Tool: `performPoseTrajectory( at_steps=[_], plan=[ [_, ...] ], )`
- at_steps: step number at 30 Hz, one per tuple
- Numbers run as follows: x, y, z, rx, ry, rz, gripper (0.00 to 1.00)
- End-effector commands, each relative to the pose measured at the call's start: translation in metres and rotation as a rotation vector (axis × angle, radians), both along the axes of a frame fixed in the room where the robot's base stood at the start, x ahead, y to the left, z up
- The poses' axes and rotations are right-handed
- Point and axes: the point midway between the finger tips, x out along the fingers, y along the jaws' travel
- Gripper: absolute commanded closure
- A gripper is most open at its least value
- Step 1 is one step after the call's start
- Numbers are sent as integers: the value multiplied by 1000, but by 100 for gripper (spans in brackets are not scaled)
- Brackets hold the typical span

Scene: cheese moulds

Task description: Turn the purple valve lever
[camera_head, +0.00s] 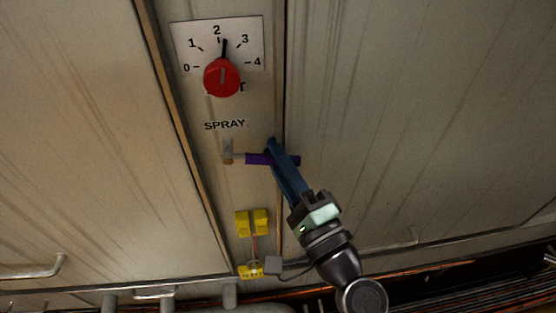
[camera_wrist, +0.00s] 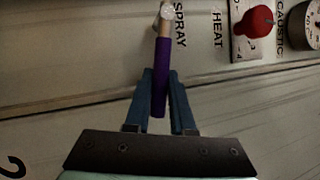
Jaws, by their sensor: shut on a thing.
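The purple valve lever (camera_head: 258,159) sticks out to the right from a metal valve stem (camera_head: 228,152) on the panel, below the word SPRAY. It lies about horizontal in the head view. My gripper (camera_head: 272,146) reaches up from the lower right, its blue fingers across the lever toward its outer end. In the wrist view the purple lever (camera_wrist: 162,75) runs between the two blue fingers of my gripper (camera_wrist: 162,82), which are shut on it. The metal stem shows at the top of that view.
A red knob (camera_head: 222,78) on a white 0 to 4 dial plate (camera_head: 187,38) sits above the lever. Metal handles (camera_head: 35,271) run along the lower edge. The wall panel on the right is bare.

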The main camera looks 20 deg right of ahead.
Motion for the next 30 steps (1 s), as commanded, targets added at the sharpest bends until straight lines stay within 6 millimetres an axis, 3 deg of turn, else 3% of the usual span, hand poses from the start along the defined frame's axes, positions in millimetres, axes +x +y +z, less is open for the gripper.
performPoseTrajectory(
  at_steps=[1, 10, 21, 30],
  plan=[
    [0, 0, -10, 28, -9, -1, 100],
    [1, 6, -26, 238, -69, 0, 100],
    [4, 13, -34, 426, -121, -1, 100],
    [4, 15, -34, 468, -133, -1, 100]
  ],
)
